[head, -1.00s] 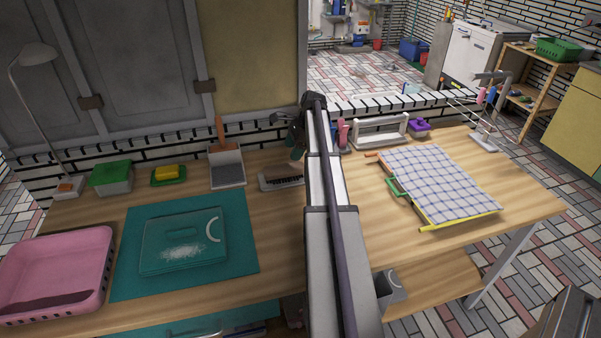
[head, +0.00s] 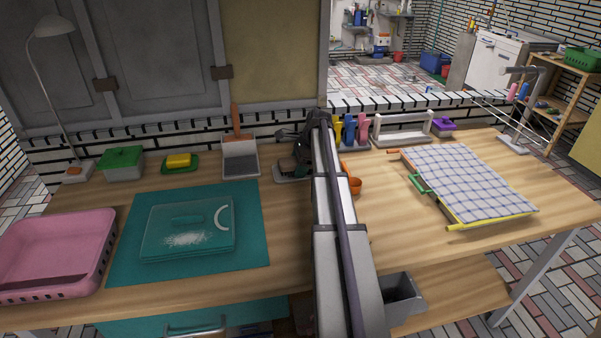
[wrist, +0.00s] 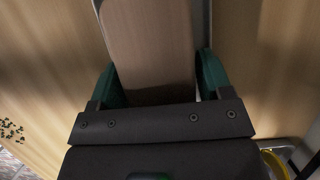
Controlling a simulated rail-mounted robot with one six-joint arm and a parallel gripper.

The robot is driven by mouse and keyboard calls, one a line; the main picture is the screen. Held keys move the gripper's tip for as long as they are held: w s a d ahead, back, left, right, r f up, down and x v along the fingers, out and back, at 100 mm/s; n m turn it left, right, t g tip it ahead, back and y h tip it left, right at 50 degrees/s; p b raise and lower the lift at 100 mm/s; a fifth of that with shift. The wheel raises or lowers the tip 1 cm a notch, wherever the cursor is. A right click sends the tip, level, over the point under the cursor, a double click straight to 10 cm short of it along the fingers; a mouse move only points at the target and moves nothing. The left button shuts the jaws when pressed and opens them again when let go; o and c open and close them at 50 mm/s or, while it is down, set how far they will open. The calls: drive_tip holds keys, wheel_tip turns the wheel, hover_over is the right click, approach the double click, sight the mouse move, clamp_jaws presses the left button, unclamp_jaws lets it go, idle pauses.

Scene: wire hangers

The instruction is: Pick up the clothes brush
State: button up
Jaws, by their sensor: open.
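The clothes brush (wrist: 150,40) shows in the wrist view as a long, smooth brown wooden back running up from between my fingers. My gripper (wrist: 160,80) is open, with one green finger on each side of the brush. A gap shows at the left finger; I cannot tell whether the right finger touches. In the head view my gripper (head: 300,160) is low over the back of the table, at the grey tray (head: 284,180) of the brush. There my gripper and arm hide most of the brush.
A dustpan (head: 240,163) stands just left of my gripper. An orange cup (head: 355,186), colored bottles (head: 350,132) and a white rack (head: 402,129) are to the right. A teal mat (head: 128,270) with a glass board lies in front left. A checked cloth (head: 465,180) lies far right.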

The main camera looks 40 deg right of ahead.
drive_tip(key=shift+r, duration=0.1)
drive_tip(key=c, duration=0.7)
